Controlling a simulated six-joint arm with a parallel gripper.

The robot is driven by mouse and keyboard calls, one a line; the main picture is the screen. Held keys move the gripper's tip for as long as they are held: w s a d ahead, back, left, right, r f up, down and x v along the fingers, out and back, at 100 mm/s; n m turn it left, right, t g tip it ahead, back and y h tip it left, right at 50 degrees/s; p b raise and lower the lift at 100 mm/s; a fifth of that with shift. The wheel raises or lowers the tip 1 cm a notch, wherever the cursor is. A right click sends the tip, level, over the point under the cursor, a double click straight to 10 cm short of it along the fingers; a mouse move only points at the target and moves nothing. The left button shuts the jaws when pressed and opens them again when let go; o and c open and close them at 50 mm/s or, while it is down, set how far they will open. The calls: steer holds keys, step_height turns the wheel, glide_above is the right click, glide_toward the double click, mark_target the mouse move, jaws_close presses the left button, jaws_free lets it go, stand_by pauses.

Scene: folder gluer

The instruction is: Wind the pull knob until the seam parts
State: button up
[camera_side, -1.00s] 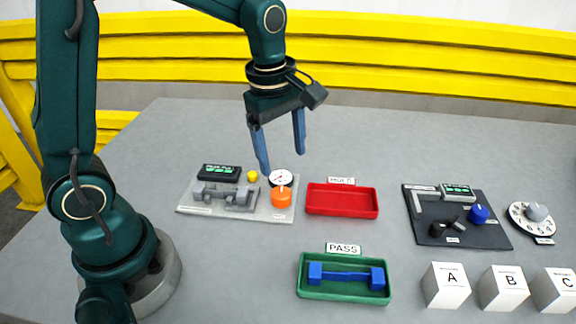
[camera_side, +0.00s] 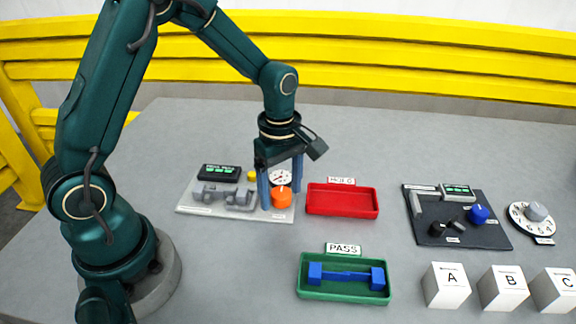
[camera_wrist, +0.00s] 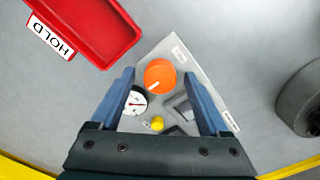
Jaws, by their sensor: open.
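The pull knob is the orange knob (camera_side: 282,196) on the right of a light grey tester plate (camera_side: 190,209). It also shows in the wrist view (camera_wrist: 160,75) with a white mark on its face. My gripper (camera_side: 281,198) is open, pointing down, with its blue fingers on either side of the knob and not closed on it. A white dial gauge (camera_side: 279,176) with a red needle sits behind the knob, partly hidden by my gripper. Grey clamps (camera_side: 238,199) stand empty on the plate. A blue seam sample (camera_side: 346,275) lies in the green PASS tray (camera_side: 343,294).
A red HOLD tray (camera_side: 342,211) stands close to the right of the plate. A dark plate (camera_side: 480,237) with a blue knob (camera_side: 479,214) and a round dial (camera_side: 536,211) are further right. White blocks A, B and C (camera_side: 446,286) stand in front.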

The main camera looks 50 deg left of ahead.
jaws_close()
